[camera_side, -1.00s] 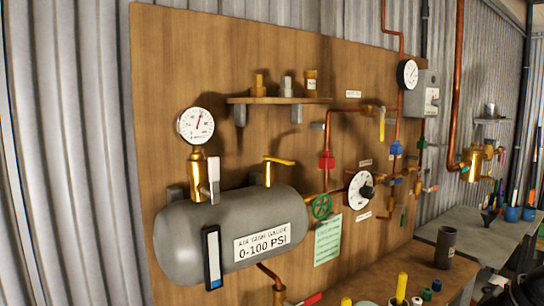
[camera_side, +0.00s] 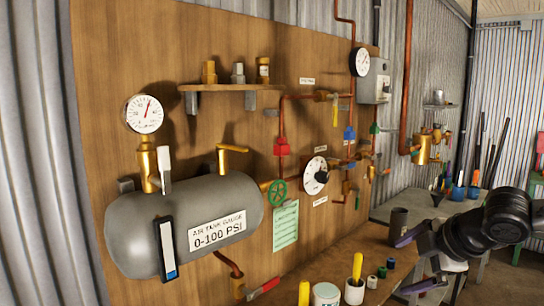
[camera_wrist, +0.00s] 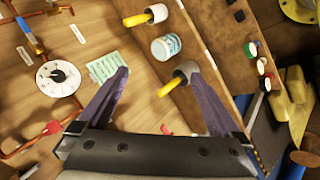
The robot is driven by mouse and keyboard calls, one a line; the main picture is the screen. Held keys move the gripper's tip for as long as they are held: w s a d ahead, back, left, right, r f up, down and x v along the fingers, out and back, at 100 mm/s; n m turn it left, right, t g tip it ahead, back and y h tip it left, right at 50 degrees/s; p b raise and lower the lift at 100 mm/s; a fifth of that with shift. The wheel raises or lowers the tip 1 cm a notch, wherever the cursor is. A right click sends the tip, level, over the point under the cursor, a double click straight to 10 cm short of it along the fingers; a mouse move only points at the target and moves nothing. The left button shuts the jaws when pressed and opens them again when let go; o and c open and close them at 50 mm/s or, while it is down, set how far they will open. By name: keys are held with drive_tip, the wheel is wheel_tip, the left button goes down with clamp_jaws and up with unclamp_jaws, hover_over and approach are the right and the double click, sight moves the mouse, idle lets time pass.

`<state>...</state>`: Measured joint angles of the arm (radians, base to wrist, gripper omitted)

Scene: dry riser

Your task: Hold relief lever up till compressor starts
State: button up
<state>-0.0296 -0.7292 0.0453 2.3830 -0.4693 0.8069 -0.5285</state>
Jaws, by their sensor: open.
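A grey air tank (camera_side: 240,208) labelled 0-100 PSI is mounted on the wooden board at the left of the side view. A round gauge (camera_side: 144,113) stands on its brass fitting. My gripper (camera_side: 410,262) is open at the lower right, well away from the tank. Its purple fingers, apart and empty, also show in the wrist view (camera_wrist: 154,72). The tank is not recognisable there.
Yellow-handled tools (camera_side: 356,268) in cups, a white jar (camera_side: 325,293) and small caps stand on the bench below the board. A green wheel valve (camera_side: 277,192), a dial (camera_side: 315,175), copper pipes and a red-handled valve (camera_side: 264,287) project from the board.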

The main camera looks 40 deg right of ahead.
sight(246, 151)
drive_tip(key=w+a+r+n+t+h, duration=0.2)
drive_tip(key=w+r+n+t, duration=0.5)
drive_tip(key=w+r+n, duration=0.7)
drive_tip(key=w+a+r+n+t+y, duration=0.2)
drive_tip(key=a+r+n+y, duration=0.1)
drive_tip(key=a+n, duration=0.45)
drive_tip(key=w+a+r+n+t+y, duration=0.1)
drive_tip(key=a+r+n+y, duration=0.2)
drive_tip(key=a+n, duration=0.4)
drive_tip(key=shift+m, duration=0.65)
drive_tip(key=shift+w+a+r, duration=0.1)
drive_tip(key=shift+w+a, duration=0.1)
drive_tip(key=shift+w, duration=1.5)
drive_tip(key=shift+w+a+f, duration=0.1)
drive_tip(key=shift+w+a, duration=0.05)
drive_tip(key=shift+w, duration=1.5)
drive_tip(key=shift+w+a+r, duration=0.1)
drive_tip(key=shift+w+a, duration=0.1)
drive_tip(key=shift+w, duration=1.5)
clamp_jaws()
